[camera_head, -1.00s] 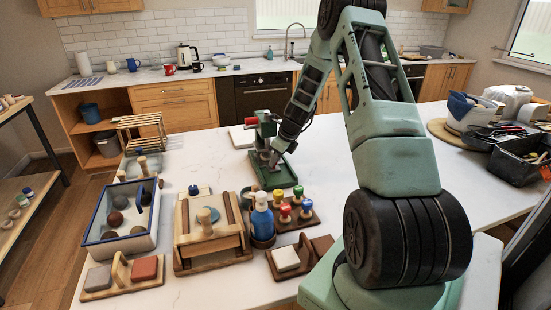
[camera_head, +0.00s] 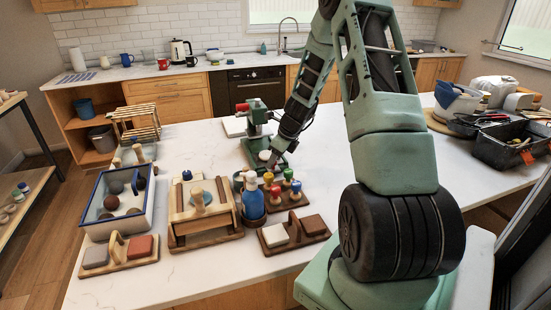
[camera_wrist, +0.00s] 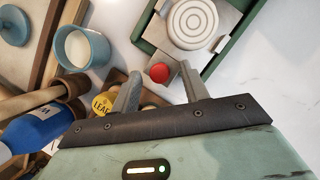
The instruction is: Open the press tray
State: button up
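The green press (camera_head: 257,117) stands near the middle of the counter. In the wrist view its green base (camera_wrist: 232,47) frames a pale tray (camera_wrist: 154,31) bearing a pale round disc with rings (camera_wrist: 193,22). A red knob (camera_wrist: 159,73) sits at the tray's near end. My gripper (camera_head: 271,164) is at the near side of the press. In the wrist view my gripper (camera_wrist: 161,70) is open, with its fingertips apart on either side of the knob. I cannot tell whether either finger touches it. The knob is hidden in the head view.
Close in front stand a blue bottle (camera_head: 253,202), a rack of coloured-topped tools (camera_head: 287,193) and a wooden box (camera_head: 203,222). A light blue cup (camera_wrist: 80,49) is near the left finger.

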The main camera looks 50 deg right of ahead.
jog(key=shift+r, duration=0.1)
jog(key=b+v, duration=0.1)
jog(key=v, duration=1.6)
jog(key=shift+r, duration=0.1)
jog(key=a+n+g+y, duration=0.25)
jog(key=a+n, duration=1.65)
jog(key=a, duration=1.2)
jog(key=s+a+f+n+g+h, duration=0.2)
jog(key=s+a+n+h, duration=0.1)
jog(key=s+a+n, duration=1.4)
jog(key=s+n, duration=0.2)
jog(key=n, duration=0.3)
jog(key=shift+s, duration=0.4)
